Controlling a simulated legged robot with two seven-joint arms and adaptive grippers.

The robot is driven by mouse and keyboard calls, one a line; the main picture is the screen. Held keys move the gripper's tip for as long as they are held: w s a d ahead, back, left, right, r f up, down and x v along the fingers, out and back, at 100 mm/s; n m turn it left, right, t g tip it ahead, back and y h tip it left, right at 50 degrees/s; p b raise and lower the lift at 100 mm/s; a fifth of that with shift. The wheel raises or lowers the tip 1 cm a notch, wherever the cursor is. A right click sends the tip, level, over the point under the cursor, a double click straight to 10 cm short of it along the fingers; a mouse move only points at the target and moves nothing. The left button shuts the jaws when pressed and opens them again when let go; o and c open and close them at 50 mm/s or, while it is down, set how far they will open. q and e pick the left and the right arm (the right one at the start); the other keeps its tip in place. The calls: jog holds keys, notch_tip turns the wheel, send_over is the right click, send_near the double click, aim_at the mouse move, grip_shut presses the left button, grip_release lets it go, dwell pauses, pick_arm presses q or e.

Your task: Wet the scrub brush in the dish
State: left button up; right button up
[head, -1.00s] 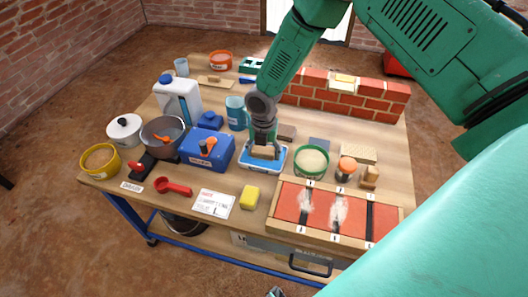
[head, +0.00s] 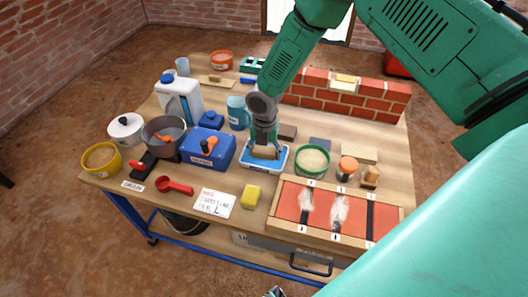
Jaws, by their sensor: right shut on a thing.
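My right gripper (head: 264,142) reaches down from above and is shut on the scrub brush (head: 265,152), a light wooden block. The brush is at the shallow blue-and-white dish (head: 279,164) in the middle of the bench, within its rim as seen from here. The brush's underside is hidden, so I cannot tell whether it touches the bottom or any water.
A blue box (head: 208,148) stands left of the dish, and a green-rimmed tub (head: 312,161) stands right of it. A teal jug (head: 237,112) is behind, near a brick wall piece (head: 375,101). A yellow sponge (head: 251,196) and a framed red panel (head: 322,218) lie in front.

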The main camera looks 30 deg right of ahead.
aim_at(264, 149)
jog(key=shift+r+p, duration=2.65)
jog(key=shift+r, duration=0.75)
jog(key=shift+f, duration=0.1)
